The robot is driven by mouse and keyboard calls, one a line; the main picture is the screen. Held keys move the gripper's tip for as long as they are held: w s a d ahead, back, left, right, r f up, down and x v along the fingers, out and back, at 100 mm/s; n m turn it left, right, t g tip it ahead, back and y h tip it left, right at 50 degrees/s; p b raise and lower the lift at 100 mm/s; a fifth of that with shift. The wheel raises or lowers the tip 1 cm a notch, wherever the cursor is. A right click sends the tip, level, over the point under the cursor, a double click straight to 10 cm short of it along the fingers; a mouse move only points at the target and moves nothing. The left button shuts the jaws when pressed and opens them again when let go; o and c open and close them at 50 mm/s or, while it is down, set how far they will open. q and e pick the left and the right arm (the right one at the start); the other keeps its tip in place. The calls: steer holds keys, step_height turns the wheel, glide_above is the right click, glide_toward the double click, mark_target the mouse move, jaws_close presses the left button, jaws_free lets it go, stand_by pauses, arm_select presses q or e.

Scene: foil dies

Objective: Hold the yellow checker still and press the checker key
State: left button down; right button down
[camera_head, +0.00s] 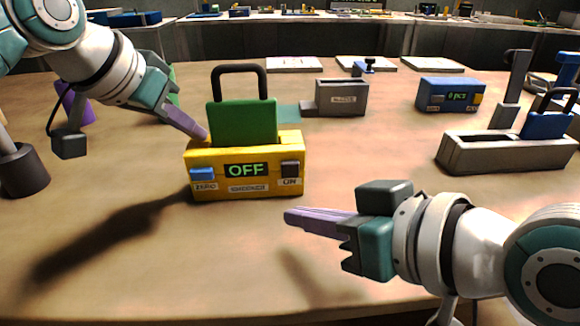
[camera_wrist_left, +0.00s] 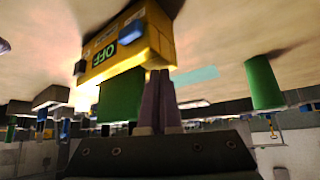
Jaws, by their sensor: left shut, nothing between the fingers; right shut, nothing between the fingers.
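The yellow checker (camera_head: 245,166) stands upright on the table, its display (camera_head: 246,169) reading OFF. A blue key (camera_head: 203,173) is at its front left and a dark key (camera_head: 291,169) above an ON label at its front right. A green block with a black handle (camera_head: 243,122) stands at its top. My left gripper (camera_head: 203,135) is shut, its tips at the checker's upper left edge; contact is unclear. The left wrist view shows the checker (camera_wrist_left: 155,40) upside down beside the shut fingers. My right gripper (camera_head: 289,216) is shut and empty, in front of the checker's right end, apart from it.
A grey box (camera_head: 342,98) and a blue device (camera_head: 450,94) stand behind to the right. A grey tray (camera_head: 480,157) holding a blue handled block (camera_head: 546,125) is at the right. White plates (camera_head: 293,64) lie at the back. The table front left is clear.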

arm_select(q)
steer(key=shift+r+p, duration=3.4)
steer(key=shift+r, duration=0.1)
steer(key=shift+f, duration=0.1)
